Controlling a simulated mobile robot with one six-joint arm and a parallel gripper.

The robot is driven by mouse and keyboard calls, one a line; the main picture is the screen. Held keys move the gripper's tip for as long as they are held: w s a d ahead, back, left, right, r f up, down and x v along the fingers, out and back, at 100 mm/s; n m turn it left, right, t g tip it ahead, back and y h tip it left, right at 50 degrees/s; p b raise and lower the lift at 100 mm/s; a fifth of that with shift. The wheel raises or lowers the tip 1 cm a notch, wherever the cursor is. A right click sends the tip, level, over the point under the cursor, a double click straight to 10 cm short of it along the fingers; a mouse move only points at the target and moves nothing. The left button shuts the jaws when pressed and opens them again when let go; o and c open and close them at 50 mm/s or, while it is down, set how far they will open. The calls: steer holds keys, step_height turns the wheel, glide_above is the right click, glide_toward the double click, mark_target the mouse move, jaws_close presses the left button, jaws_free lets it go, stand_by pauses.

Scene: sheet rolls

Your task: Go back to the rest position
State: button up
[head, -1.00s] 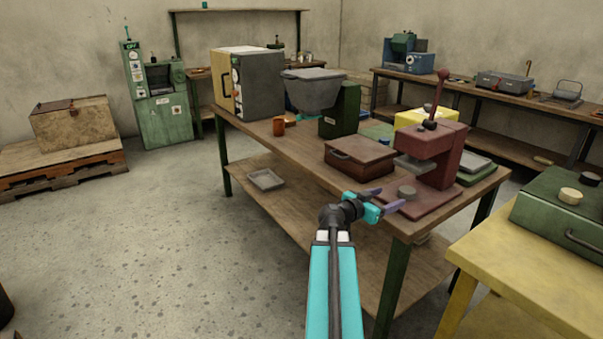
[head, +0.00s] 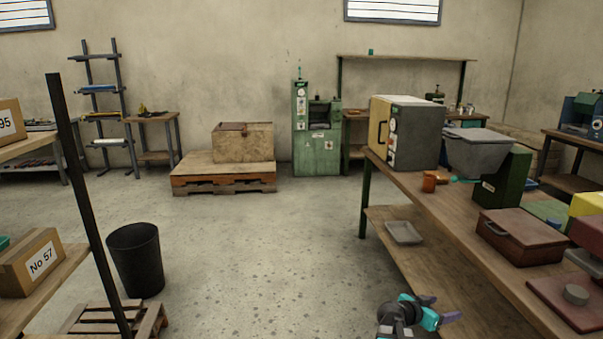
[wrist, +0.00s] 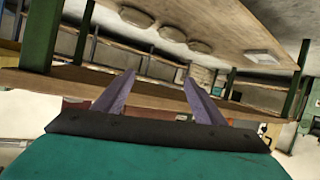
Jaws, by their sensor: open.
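My gripper (head: 446,308) shows at the bottom of the head view, to the right of centre, in front of the long wooden workbench (head: 405,186). Its two purple fingers are spread apart with nothing between them. In the wrist view my gripper (wrist: 160,95) is also open and empty, with the underside of a wooden top and green legs beyond it. Most of my arm is below the head view's edge.
A black bin (head: 135,262) and a shelf with a box marked No 57 (head: 32,262) stand at left. A pallet with a wooden chest (head: 242,143) and a green machine (head: 316,135) are at the back. The concrete floor between is clear.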

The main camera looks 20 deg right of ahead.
steer(key=s+a+f+n+y+p, duration=0.1)
steer(key=a+f+n+y+p, duration=0.15)
steer(key=a+f, duration=1)
steer(key=a+f+n+y+p, duration=0.1)
steer(key=a+f+n+y, duration=0.25)
steer(key=a+f, duration=0.9)
steer(key=s+a+f+n+g+y, duration=0.3)
steer(key=s+a+f+n+y, duration=0.1)
steer(key=s+a, duration=0.6)
steer(key=s+a+f+n+g+y+p, duration=0.1)
steer(key=s+a+f+n+g+y, duration=0.2)
steer(key=s+a, duration=0.8)
steer(key=shift+a+f+n+g+y, duration=0.4)
steer(key=shift+a+n, duration=0.7)
steer(key=shift+a, duration=1.55)
